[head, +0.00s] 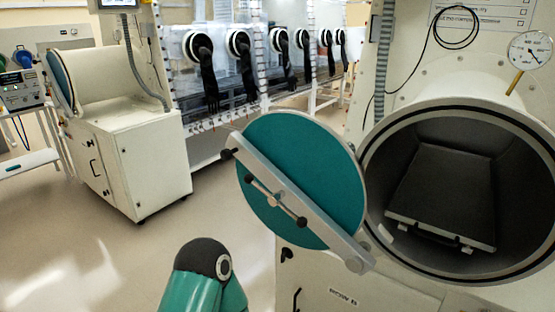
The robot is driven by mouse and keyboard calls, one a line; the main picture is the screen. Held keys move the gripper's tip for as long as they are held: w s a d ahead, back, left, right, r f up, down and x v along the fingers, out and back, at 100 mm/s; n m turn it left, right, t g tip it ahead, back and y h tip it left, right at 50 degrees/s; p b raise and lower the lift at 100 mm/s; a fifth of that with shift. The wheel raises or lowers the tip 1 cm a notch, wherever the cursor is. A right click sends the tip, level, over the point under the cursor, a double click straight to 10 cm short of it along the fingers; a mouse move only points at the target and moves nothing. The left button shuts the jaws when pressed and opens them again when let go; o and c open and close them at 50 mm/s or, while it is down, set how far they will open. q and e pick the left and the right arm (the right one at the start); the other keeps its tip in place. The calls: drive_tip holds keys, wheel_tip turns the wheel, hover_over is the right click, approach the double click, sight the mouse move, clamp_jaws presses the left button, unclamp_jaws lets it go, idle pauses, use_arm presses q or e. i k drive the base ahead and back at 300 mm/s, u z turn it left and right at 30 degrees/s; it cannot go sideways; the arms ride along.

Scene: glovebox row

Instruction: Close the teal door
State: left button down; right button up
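The round teal door (325,165) stands open to the left of the round chamber opening (384,220). A grey bar (310,213) runs diagonally across its face, with a spindle handle (277,200) with black ends at its middle. The bar's lower right end reaches the chamber's left rim. The chamber is open, and a dark tray (440,190) lies inside it. Neither gripper is in view. Only a green and black part of my own arm shows at the bottom, apart from the door in the picture.
A pressure gauge (530,50) stands above the chamber, near a hanging black cable (434,30). A white cabinet (140,165) with another cylindrical chamber stands at the left. Glovebox windows with black gloves (207,75) line the back. Floor (130,260) is clear at the lower left.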

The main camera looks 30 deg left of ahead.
sight(324, 182)
drive_tip(key=u, duration=0.1)
drive_tip(key=i, duration=0.9)
drive_tip(key=u, duration=0.45)
